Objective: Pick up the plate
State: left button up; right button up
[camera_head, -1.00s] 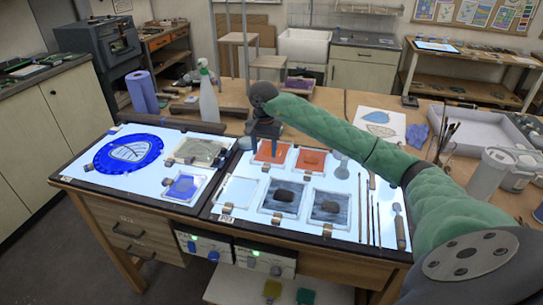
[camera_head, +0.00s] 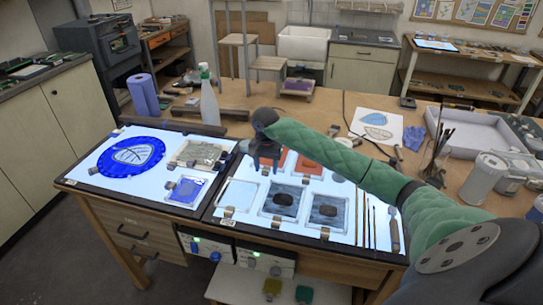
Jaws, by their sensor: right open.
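The plate (camera_head: 105,165) is round and bright blue, with a pale leaf drawing in its middle. It lies flat on the left lit panel, at the left of the table. My right gripper (camera_head: 264,163) hangs over the back left of the right lit panel, fingers pointing down, open. It is well to the right of the plate and apart from it. It partly covers an orange tile (camera_head: 308,163) area; the gap between its fingers shows poorly. My left gripper is not in view.
Framed glass pieces, one greyish (camera_head: 200,153) and one blue (camera_head: 187,190), lie between the plate and my right gripper. Dark tiles (camera_head: 283,201) lie in front of the gripper. A spray bottle (camera_head: 208,102) and blue roll (camera_head: 142,93) stand behind the panels.

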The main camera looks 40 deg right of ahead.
jog(key=shift+f, duration=0.1)
jog(key=shift+c, duration=0.2)
grip_shut()
